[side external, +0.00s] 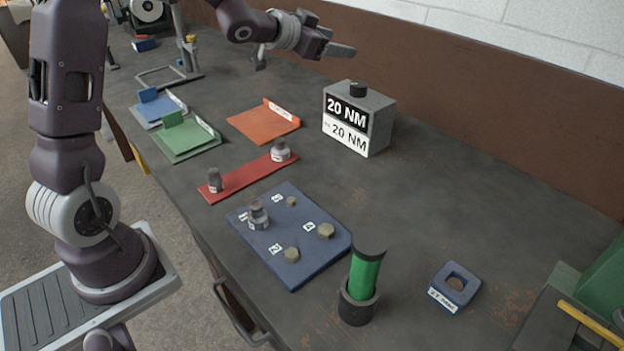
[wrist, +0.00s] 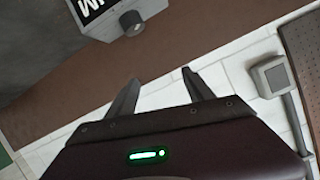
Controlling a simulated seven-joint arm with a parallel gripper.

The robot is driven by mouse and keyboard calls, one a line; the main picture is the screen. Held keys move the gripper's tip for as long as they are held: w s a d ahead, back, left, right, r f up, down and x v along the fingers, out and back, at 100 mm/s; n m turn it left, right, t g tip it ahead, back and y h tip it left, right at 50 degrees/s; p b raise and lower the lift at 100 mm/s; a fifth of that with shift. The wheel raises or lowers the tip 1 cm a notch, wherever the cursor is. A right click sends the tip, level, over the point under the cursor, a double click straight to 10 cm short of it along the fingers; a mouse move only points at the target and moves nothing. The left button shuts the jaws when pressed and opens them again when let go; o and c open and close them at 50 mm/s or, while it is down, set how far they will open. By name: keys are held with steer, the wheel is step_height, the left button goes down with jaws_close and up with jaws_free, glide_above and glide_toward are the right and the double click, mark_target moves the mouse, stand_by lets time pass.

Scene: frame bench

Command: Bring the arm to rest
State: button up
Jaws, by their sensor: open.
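My gripper (side external: 307,55) is raised above the back of the bench, left of and higher than the grey torque box in the side external view. Its two fingers (wrist: 163,97) stand apart in the wrist view with nothing between them. My arm reaches in from the top left. The grey box (side external: 382,115) reads 20 NM and has a black knob on top; part of it also shows at the top of the wrist view (wrist: 150,12). Nothing touches my gripper.
A blue plate (side external: 278,258) carries several bolts and a socket. A red strip (side external: 245,176) holds two sockets. Orange (side external: 255,124), green (side external: 185,143) and blue (side external: 150,112) trays lie further back. A green cylinder (side external: 364,275) stands in a dark holder near a blue block (side external: 441,295). The bench's right middle is clear.

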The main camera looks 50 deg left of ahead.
steer(key=s+d+r+n+g+y, duration=0.1)
steer(key=s+d+r+g, duration=0.1)
steer(key=s, duration=0.5)
steer(key=s+d+r+n+g+y, duration=0.1)
steer(key=s+d+r+y, duration=0.1)
steer(key=s, duration=0.5)
steer(key=s+d+f+g+h, duration=0.1)
steer(key=s+d+f, duration=0.1)
steer(key=s, duration=0.6)
steer(key=s+d+f+g+h, duration=0.1)
steer(key=s+d, duration=0.3)
steer(key=s, duration=0.5)
steer(key=s+d+f+g+h, duration=0.1)
steer(key=s+d+f+g, duration=0.2)
steer(key=s, duration=0.5)
steer(key=shift+s+d+n, duration=0.3)
steer(key=shift+d+n, duration=0.05)
steer(key=shift+n, duration=0.05)
